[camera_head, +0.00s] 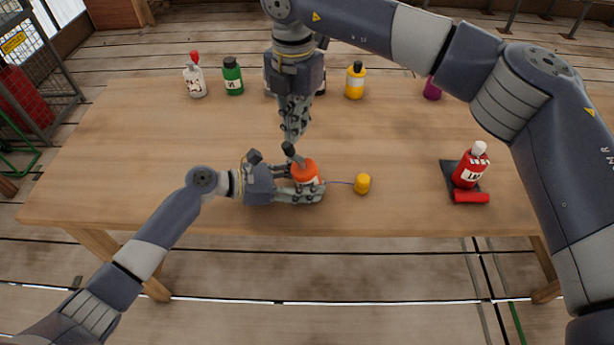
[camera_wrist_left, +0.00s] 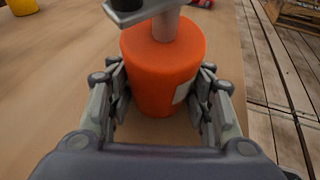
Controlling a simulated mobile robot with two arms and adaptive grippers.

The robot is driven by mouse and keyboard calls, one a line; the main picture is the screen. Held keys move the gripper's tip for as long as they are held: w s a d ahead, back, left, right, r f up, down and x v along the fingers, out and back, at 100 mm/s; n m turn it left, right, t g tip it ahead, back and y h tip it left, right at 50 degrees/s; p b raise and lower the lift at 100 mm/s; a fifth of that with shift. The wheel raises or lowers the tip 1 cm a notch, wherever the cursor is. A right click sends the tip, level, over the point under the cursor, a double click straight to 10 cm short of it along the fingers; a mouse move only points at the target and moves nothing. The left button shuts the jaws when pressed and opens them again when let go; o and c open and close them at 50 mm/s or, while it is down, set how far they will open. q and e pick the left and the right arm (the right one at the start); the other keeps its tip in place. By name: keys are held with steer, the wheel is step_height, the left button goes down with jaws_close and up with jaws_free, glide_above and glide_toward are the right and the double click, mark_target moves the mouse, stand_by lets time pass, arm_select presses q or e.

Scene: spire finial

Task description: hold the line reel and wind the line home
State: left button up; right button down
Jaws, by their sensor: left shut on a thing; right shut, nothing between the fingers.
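The orange line reel (camera_head: 306,172) stands on the wooden table near its front edge, with a dark crank handle (camera_head: 293,155) on top. My left gripper (camera_head: 305,183) is shut on the reel's sides; the reel also fills the middle of the left wrist view (camera_wrist_left: 162,75). A thin line (camera_head: 338,183) runs from the reel to a small yellow weight (camera_head: 362,183) lying to its right. My right gripper (camera_head: 291,142) points down just above and behind the reel, close to the crank. It is shut and empty; whether it touches the crank I cannot tell.
A red bottle (camera_head: 470,165) stands on a dark mat (camera_head: 447,180) at the right, with a red cylinder (camera_head: 471,198) before it. White (camera_head: 195,80), green (camera_head: 232,77), yellow (camera_head: 355,81) and purple (camera_head: 432,90) bottles stand along the back. The table's left part is clear.

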steer(key=shift+r, duration=0.75)
steer(key=c, duration=2.3)
jaws_free()
